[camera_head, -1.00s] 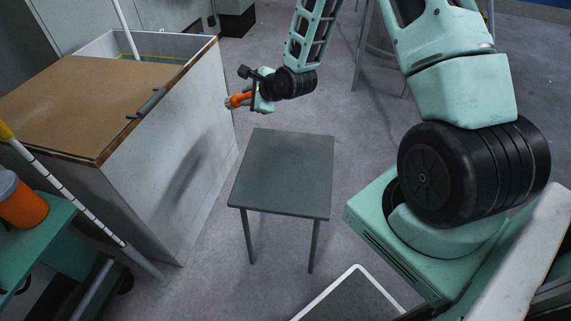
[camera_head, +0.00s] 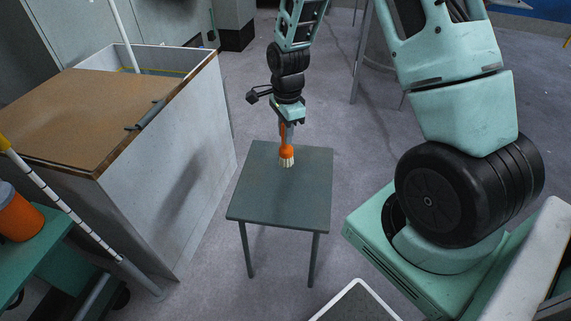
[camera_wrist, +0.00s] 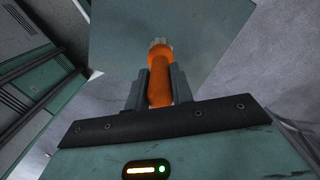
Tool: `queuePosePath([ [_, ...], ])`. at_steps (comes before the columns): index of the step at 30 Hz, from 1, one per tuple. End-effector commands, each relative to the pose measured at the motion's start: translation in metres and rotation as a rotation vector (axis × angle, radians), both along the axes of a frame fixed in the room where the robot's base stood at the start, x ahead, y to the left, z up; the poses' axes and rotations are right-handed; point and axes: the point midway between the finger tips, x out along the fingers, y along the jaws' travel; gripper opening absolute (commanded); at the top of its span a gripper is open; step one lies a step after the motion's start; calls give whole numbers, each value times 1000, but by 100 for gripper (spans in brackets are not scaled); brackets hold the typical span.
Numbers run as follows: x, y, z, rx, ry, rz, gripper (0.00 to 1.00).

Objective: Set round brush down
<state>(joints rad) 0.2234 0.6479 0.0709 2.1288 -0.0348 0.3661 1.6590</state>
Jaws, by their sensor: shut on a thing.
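The round brush (camera_head: 287,155) has an orange handle and pale bristles. My gripper (camera_head: 287,126) is shut on its handle and holds it upright, bristles down, over the back part of the small grey-green table (camera_head: 275,203). I cannot tell whether the bristles touch the table top. In the wrist view, the orange brush (camera_wrist: 160,75) sits between the two fingers of my gripper (camera_wrist: 160,85), with the table top (camera_wrist: 115,45) beyond it.
A large white box with a brown lid (camera_head: 90,120) stands to the left of the table. A green surface (camera_head: 35,250) with an orange container (camera_head: 18,215) is at the lower left. The table top around the brush is bare.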

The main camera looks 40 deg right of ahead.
Motion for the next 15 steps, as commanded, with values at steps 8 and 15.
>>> queuePosePath([
  [8, 0, 0, -38, 1, -1, -2, 0],
  [15, 0, 0, -66, 1, 1, -1, 0],
])
